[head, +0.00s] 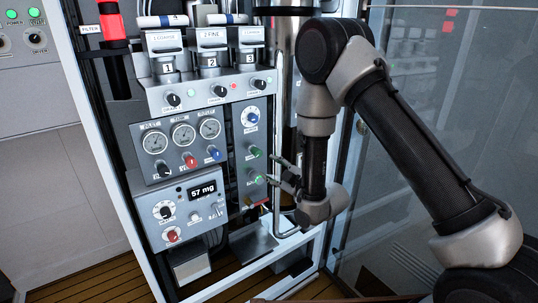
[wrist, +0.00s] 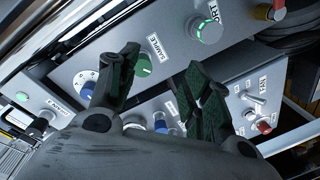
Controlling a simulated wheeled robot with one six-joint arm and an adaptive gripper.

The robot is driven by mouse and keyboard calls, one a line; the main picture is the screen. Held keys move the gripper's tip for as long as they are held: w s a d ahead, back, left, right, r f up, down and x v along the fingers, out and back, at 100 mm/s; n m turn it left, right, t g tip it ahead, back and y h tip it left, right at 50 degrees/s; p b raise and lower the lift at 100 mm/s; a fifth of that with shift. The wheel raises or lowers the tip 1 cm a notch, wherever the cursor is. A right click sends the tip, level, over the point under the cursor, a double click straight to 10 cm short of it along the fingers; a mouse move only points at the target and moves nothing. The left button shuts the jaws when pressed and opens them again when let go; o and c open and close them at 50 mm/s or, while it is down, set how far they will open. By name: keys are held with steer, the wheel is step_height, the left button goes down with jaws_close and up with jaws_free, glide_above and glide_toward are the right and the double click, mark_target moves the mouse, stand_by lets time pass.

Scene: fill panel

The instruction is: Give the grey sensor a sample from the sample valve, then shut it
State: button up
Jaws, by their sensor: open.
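The sample valve is a green knob (wrist: 144,66) beside a "SAMPLE" label in the wrist view. In the head view I take it to be the upper green knob (head: 254,152) on the panel's right strip. My gripper (wrist: 162,60) is open and empty, with the green knob seen between its fingers, closer to the left one. Contact cannot be told. In the head view my gripper (head: 274,171) is just right of the strip, near both green knobs. I cannot single out the grey sensor.
A grey box (head: 180,208) reads 57 mg. Three gauges (head: 183,135) are left of the strip. A metal pipe (head: 284,225) and glass door (head: 420,90) are at the right.

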mark_target(260, 154)
steer(key=shift+n+t+y, duration=0.3)
steer(key=shift+n+t, duration=0.1)
steer(key=w+a, duration=0.1)
steer(key=w, duration=0.1)
steer(key=w+a+r, duration=0.1)
steer(key=w+a, duration=0.1)
steer(key=w+a+r, duration=0.1)
steer(key=w+a, duration=0.1)
steer(key=shift+w+r, duration=0.15)
steer(key=shift+c, duration=0.2)
steer(key=c, duration=1)
